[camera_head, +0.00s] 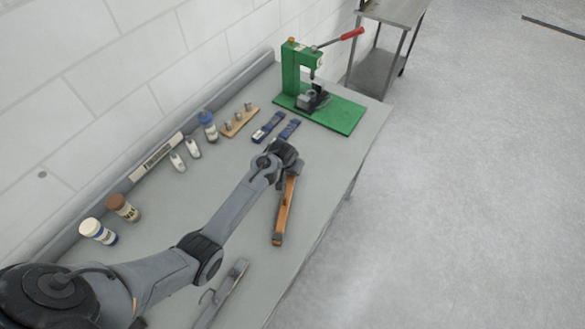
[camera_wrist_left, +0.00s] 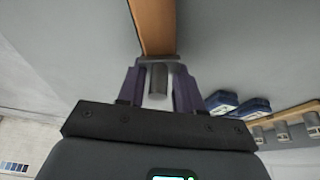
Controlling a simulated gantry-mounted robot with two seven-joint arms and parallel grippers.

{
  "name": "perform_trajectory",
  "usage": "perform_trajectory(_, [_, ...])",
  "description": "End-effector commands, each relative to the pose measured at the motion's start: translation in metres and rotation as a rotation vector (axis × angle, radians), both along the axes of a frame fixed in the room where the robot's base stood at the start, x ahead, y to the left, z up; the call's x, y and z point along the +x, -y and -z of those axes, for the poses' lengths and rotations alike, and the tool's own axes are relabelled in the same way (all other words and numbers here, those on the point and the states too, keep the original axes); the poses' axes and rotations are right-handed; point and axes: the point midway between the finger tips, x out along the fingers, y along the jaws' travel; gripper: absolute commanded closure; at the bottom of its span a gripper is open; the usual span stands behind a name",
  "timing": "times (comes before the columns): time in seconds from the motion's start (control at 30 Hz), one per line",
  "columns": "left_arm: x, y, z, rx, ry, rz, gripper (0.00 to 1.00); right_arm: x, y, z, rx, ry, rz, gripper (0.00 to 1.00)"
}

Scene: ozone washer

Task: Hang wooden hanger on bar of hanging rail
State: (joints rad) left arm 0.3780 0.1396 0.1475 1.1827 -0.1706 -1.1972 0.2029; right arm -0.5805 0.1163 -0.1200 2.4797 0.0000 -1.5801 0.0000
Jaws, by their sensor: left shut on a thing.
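The wooden hanger (camera_head: 283,215) is an orange-brown bar with a dark end, extending from my left gripper (camera_head: 291,168) towards the front of the grey table. In the left wrist view, my left gripper (camera_wrist_left: 158,88) has its dark purple fingers closed around a grey cylindrical part at the end of the orange wood (camera_wrist_left: 154,25). The arm and gripper hide the hanger's upper end in the head view. Whether the hanger touches the table is unclear. I cannot identify a hanging rail for certain. My right gripper is not in view.
A grey metal piece with a thin curved wire (camera_head: 223,292) lies at the table's front. A green press (camera_head: 297,75) stands at the far end. Open floor lies right.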

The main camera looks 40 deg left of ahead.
Motion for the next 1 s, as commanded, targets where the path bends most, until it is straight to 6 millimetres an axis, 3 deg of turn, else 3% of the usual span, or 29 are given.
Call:
perform_trajectory(0.23, [0.0, 0.0, 0.002, 0.0, 0.0, 0.0, 1.0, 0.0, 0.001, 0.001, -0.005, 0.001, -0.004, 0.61])
perform_trajectory(0.27, [0.0, 0.0, 0.002, 0.0, 0.0, 0.0, 0.6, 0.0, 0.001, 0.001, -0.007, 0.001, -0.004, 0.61])
perform_trajectory(0.4, [0.0, 0.0, 0.002, 0.0, 0.0, 0.0, 0.4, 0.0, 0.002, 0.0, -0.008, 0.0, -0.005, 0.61])
perform_trajectory(0.77, [0.0, 0.0, -0.002, 0.0, 0.001, 0.0, 0.4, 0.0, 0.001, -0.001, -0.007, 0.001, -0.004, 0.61])
perform_trajectory(1.0, [-0.009, 0.002, -0.025, 0.0, 0.002, 0.001, 0.4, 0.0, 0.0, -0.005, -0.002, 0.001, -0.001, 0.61])
